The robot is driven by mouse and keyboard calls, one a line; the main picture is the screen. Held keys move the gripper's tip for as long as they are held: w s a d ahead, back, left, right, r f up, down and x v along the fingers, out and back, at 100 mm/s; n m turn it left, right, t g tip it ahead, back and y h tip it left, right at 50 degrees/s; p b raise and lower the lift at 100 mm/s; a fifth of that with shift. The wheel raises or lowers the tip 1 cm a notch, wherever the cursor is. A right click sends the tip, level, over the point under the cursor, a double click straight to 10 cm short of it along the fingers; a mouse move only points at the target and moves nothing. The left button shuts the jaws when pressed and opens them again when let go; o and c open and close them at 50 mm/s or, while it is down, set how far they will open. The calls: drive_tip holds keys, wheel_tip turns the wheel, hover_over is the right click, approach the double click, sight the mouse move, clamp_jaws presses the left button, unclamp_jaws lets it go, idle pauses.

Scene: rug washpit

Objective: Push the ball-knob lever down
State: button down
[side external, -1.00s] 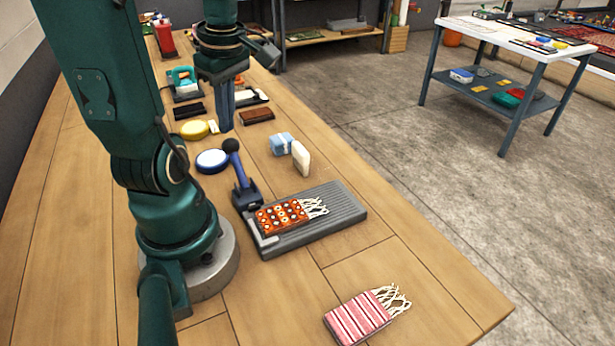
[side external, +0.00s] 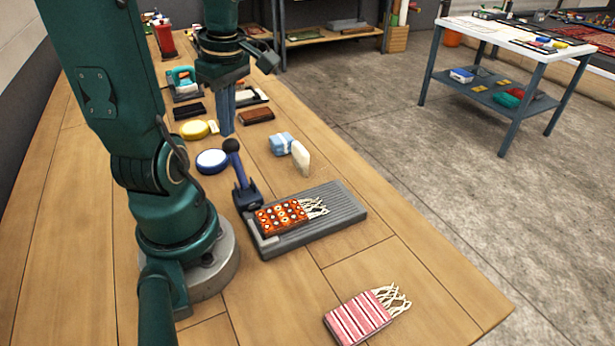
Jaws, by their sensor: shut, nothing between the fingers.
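The lever (side external: 240,176) is blue with a dark ball knob (side external: 231,146) on top. It stands nearly upright, tilted a little, on a small dark blue base (side external: 246,197) at the left end of a grey ribbed tray (side external: 345,207). An orange patterned rug sample (side external: 282,217) with white fringe lies on the tray. My gripper (side external: 228,132) points down, shut and empty. In the picture its fingertips are just above the knob and appear apart from it, farther back along the bench.
A blue-rimmed white disc (side external: 212,161) lies left of the lever. A blue-and-white bundle (side external: 281,144) and a cream block (side external: 301,157) stand to its right. A yellow round tin (side external: 195,130) is behind. A pink striped rug sample (side external: 362,318) lies at the front, with bare wood around it.

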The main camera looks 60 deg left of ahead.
drive_tip(key=shift+a+f, duration=0.15)
drive_tip(key=shift+f, duration=1.35)
drive_tip(key=shift+r, duration=0.15)
drive_tip(key=shift+a+r, duration=0.1)
drive_tip(key=shift+r, duration=3.8)
drive_tip(key=shift+w, duration=0.1)
